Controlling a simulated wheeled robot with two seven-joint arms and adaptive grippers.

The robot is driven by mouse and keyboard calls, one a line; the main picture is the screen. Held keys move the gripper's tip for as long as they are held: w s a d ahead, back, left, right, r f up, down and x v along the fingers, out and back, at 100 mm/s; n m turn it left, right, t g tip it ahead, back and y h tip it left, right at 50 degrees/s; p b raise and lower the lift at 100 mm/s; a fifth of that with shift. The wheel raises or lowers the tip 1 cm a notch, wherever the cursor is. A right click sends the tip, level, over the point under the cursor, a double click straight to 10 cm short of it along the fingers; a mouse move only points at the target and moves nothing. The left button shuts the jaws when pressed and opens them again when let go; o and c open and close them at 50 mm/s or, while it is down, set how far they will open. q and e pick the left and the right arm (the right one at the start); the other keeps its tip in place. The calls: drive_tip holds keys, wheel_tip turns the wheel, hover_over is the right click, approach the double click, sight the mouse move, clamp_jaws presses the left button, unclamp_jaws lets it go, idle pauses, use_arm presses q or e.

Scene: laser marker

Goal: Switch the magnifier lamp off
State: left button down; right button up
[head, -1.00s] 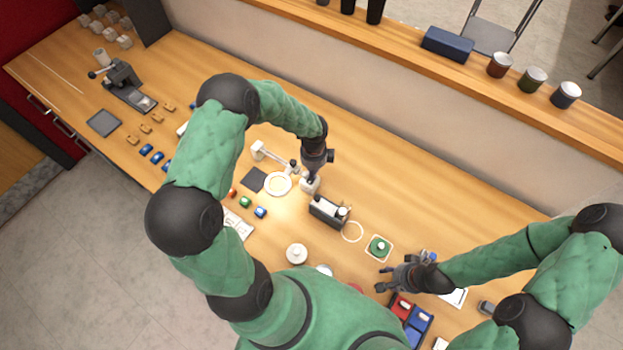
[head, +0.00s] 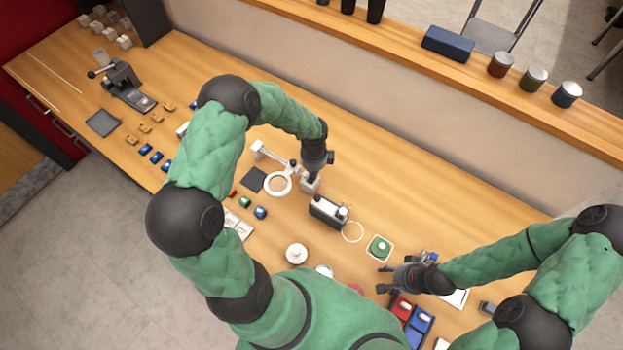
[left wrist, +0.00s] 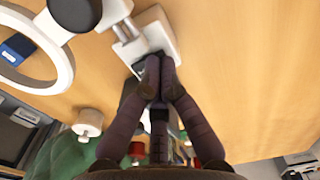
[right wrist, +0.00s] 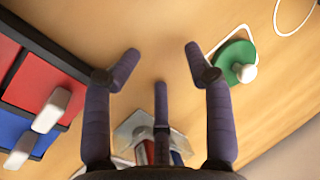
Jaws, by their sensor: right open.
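The magnifier lamp has a white ring (head: 277,184) and a jointed arm on a white base (head: 308,187). The ring looks unlit. The left wrist view shows the ring (left wrist: 68,62) at left and the base (left wrist: 158,30) at top centre. My left gripper (head: 312,178) is over the base. In the left wrist view its fingers (left wrist: 160,78) are closed together, tips at a dark patch on the base; they hide the switch, and contact cannot be told. My right gripper (head: 385,278) is open and empty (right wrist: 160,56) above the table.
A dark square pad (head: 253,180) lies left of the ring. Right of the box is a green disc with a white knob (head: 379,247). Red and blue trays (head: 418,325) are near my right gripper.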

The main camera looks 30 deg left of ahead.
drive_tip(key=shift+s+f, duration=0.15)
drive_tip(key=shift+s, duration=0.05)
use_arm(q)
drive_tip(key=shift+w+r+p, duration=0.1)
drive_tip(key=shift+r+p, duration=0.5)
use_arm(e)
drive_tip(key=shift+a+r, duration=0.1)
drive_tip(key=shift+r, duration=0.4)
use_arm(q)
drive_tip(key=shift+r+p, duration=2)
drive_tip(key=shift+r, duration=0.85)
use_arm(e)
drive_tip(key=shift+w+r, duration=0.15)
drive_tip(key=shift+r, duration=1.95)
use_arm(q)
drive_tip(key=shift+f, duration=0.1)
